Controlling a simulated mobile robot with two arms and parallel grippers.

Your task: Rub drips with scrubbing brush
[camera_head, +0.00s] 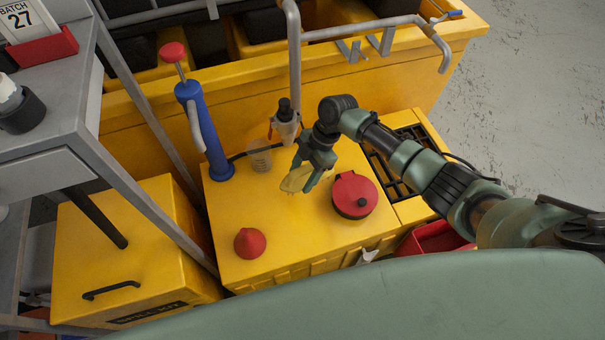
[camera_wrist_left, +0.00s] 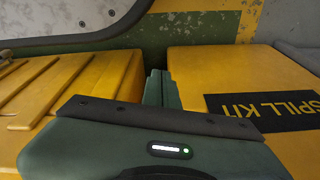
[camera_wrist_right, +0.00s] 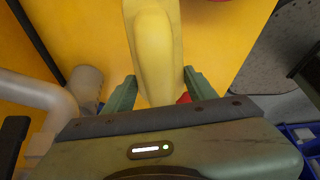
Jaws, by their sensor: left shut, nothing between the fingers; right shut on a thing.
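A pale yellow object, seemingly the scrubbing brush (camera_head: 292,181), is low over the yellow cabinet top (camera_head: 290,240). My right gripper (camera_head: 305,176) points down and is shut on it. In the right wrist view the brush's smooth yellow back (camera_wrist_right: 158,50) rises between the fingers; its bristles are hidden. I cannot tell whether it touches the top. I cannot clearly make out any drips; the brush may cover them. My left gripper (camera_wrist_left: 160,88) is shut and empty beside yellow boxes, and is out of the head view.
The front middle of the top is free.

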